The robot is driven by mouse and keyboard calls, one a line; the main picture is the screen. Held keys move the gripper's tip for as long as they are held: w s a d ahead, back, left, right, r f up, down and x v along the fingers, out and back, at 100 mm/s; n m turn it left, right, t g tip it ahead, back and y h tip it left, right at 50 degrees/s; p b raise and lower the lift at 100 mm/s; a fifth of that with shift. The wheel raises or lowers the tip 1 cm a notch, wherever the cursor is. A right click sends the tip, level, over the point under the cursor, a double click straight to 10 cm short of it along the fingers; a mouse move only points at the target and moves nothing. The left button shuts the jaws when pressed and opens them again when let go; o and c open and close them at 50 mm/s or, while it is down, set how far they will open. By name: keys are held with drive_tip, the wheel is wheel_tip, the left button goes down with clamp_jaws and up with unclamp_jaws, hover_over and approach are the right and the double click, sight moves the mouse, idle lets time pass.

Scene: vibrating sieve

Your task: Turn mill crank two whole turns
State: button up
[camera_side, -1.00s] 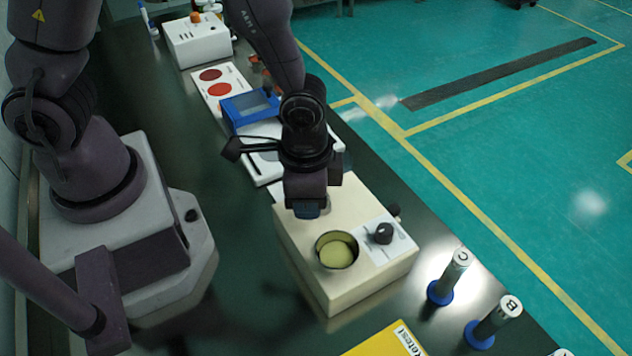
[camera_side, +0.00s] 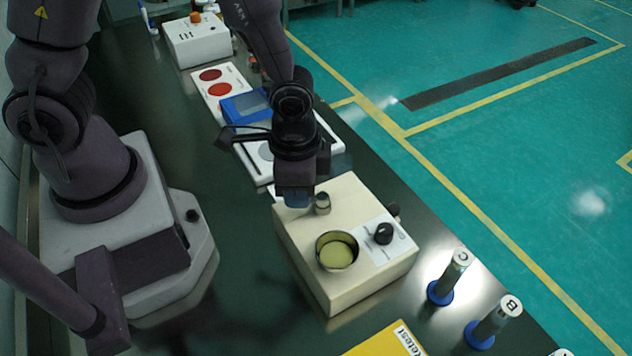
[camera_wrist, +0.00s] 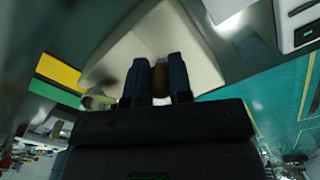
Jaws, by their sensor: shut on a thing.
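The cream mill box (camera_side: 335,285) stands on the dark bench in the side view. A short metal post (camera_side: 322,203) rises from the back part of its top; it looks like the crank's hub. My gripper (camera_side: 294,202) is at the left back edge of the box, left of the post, pointing down. In the wrist view, my gripper's two dark fingers (camera_wrist: 158,85) are shut on a brown crank handle (camera_wrist: 159,78), with the cream box (camera_wrist: 150,40) beyond. The crank arm is hidden in the side view.
On the box are a round cup with yellowish contents (camera_side: 337,250) and a black knob (camera_side: 383,233). Bottles with blue bases (camera_side: 441,291) stand at the front right. A white scale and a blue device (camera_side: 245,107) lie behind. A yellow sheet (camera_side: 385,342) lies in front.

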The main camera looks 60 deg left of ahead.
drive_tip(key=shift+s, duration=0.1)
drive_tip(key=shift+w+a+r, duration=0.15)
drive_tip(key=shift+w+a, duration=0.45)
drive_tip(key=shift+w, duration=0.35)
drive_tip(key=shift+w+a, duration=0.25)
drive_tip(key=shift+w, duration=0.6)
drive_tip(key=o, duration=0.8)
drive_tip(key=shift+s, duration=0.1)
